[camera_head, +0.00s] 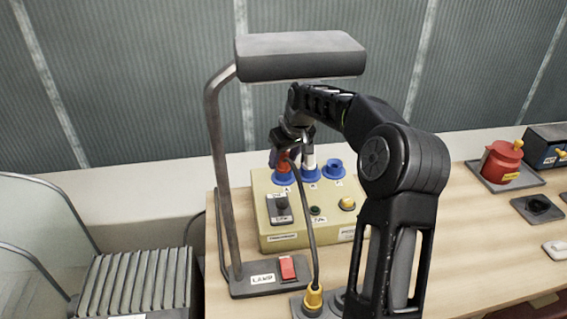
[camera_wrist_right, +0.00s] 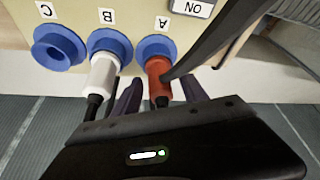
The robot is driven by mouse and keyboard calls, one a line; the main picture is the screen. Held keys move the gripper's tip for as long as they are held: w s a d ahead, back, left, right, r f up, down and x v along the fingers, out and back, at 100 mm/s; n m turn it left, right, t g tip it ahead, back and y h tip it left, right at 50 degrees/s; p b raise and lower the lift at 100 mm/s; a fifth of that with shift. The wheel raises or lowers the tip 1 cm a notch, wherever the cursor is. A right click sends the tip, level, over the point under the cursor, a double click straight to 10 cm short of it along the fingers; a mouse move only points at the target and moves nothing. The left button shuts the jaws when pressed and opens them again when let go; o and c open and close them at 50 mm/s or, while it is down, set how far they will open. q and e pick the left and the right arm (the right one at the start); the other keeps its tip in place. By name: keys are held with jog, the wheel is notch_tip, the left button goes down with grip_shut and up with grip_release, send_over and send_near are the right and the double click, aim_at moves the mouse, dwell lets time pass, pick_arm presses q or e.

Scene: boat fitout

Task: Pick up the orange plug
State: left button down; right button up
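The orange plug (camera_head: 282,159) sits in the blue socket marked A on the beige box (camera_head: 272,232), and a dark cable runs from it. It also shows in the right wrist view (camera_wrist_right: 158,77). My right gripper (camera_head: 291,143) is at the plug. In the right wrist view its two dark fingers (camera_wrist_right: 160,93) stand apart on either side of the plug, with a gap visible on each side. A white plug (camera_wrist_right: 101,74) sits in socket B, close beside one finger. Socket C (camera_wrist_right: 57,48) is empty. My left gripper is not in view.
A grey lamp (camera_head: 300,57) arches over the box, its head above my right wrist. A yellow-collared plug (camera_head: 313,298) stands at the bench front. A red canister (camera_head: 503,161) sits on a tray at right. A ribbed grey rack (camera_head: 137,280) is at lower left.

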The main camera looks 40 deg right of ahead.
grip_shut()
dwell(0.3)
jog(key=shift+r, duration=0.1)
dwell(0.4)
jog(key=shift+r+b, duration=0.3)
jog(key=shift+r, duration=0.45)
jog(key=shift+b+v, duration=0.4)
jog(key=shift+v, duration=0.5)
jog(key=s+a+b, duration=0.2)
jog(key=s+b, duration=0.3)
jog(key=s, duration=1.2)
jog(key=shift+b, duration=0.35)
jog(key=shift+s, duration=0.1)
